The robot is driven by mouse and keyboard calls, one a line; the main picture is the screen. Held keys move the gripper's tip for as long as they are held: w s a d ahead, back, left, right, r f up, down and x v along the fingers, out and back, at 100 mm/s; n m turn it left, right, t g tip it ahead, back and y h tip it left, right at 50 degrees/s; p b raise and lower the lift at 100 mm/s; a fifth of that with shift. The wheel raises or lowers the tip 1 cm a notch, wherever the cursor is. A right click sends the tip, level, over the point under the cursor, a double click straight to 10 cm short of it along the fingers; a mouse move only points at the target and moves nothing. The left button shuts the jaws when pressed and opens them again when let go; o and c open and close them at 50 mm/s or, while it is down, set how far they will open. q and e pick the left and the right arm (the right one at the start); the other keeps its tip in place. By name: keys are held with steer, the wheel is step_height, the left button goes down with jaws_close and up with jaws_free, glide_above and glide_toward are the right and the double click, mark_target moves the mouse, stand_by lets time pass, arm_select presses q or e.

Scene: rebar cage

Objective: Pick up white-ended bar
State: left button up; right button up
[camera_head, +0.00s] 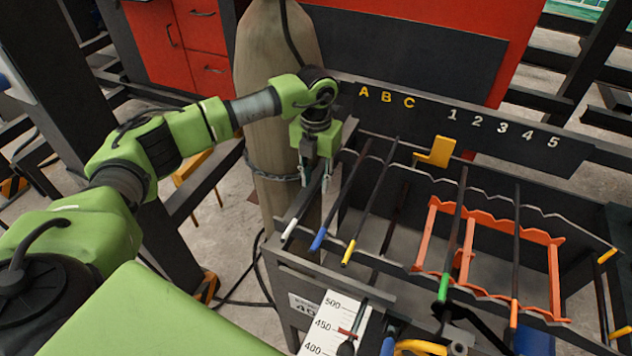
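The white-ended bar (291,230) lies in the leftmost place of the rack, its white tip toward the front. The rest of it runs back under my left gripper and is mostly hidden. My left gripper (314,186) points down over this bar, just behind the white tip. Its two fingers look apart, one on each side of the bar's line; whether they touch it I cannot tell. My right gripper is not in view.
Close to the right lie a blue-ended bar (319,238) and a yellow-ended bar (349,252). Farther right are a green-ended bar (444,287), an orange-ended bar (514,312) and an orange frame (559,285). A tan cylinder (268,60) stands behind my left arm.

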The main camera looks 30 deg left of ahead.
arm_select(q)
steer(key=shift+s, duration=0.1)
jaws_close()
steer(key=shift+r, duration=0.15)
